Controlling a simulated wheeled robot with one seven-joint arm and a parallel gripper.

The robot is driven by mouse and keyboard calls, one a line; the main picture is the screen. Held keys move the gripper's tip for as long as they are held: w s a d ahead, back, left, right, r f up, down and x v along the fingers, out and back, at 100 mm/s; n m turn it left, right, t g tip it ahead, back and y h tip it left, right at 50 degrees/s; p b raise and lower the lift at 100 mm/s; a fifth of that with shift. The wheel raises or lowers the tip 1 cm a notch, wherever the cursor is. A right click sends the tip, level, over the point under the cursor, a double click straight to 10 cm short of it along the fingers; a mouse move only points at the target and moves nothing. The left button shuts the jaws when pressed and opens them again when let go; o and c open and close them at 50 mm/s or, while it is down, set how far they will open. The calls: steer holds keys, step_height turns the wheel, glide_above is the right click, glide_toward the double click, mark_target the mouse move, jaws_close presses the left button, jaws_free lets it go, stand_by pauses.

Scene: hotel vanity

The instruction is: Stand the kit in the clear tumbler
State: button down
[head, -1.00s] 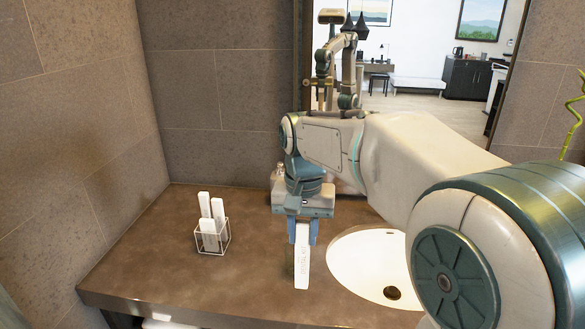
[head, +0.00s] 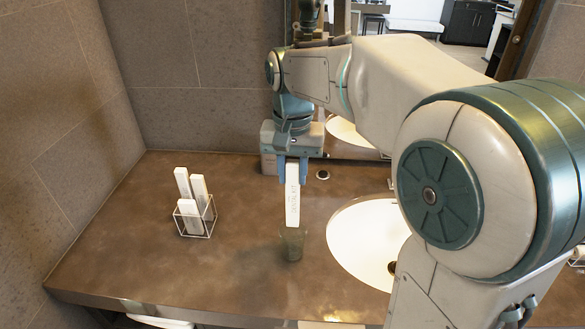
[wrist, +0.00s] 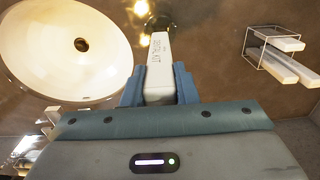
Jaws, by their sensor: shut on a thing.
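The kit (head: 292,198) is a slim white box with grey lettering. My gripper (head: 292,174) is shut on its upper end and holds it nearly upright, lower end down. The clear tumbler (head: 291,246) stands on the counter directly below the kit and looks dark and see-through. The kit's lower end meets the tumbler's rim in the head view; I cannot tell whether it is just inside or above. In the wrist view the kit (wrist: 159,58) extends from between my fingers (wrist: 158,84), and the tumbler is hard to make out there.
A wire holder (head: 208,222) with several white boxes stands to the left. A white sink basin (head: 362,235) lies close to the tumbler's right. A mirror rises behind the counter. The brown counter (head: 120,245) is clear at the left and front.

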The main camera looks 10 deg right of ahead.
mark_target(293, 162)
steer(key=shift+f+b, duration=3.15)
steer(key=shift+f, duration=1.55)
steer(key=c, duration=1.1)
jaws_free()
steer(key=shift+o, duration=0.2)
steer(key=shift+r, duration=0.15)
step_height(293, 162, up, 14)
steer(key=shift+f+p, duration=0.2)
steer(key=shift+p, duration=0.35)
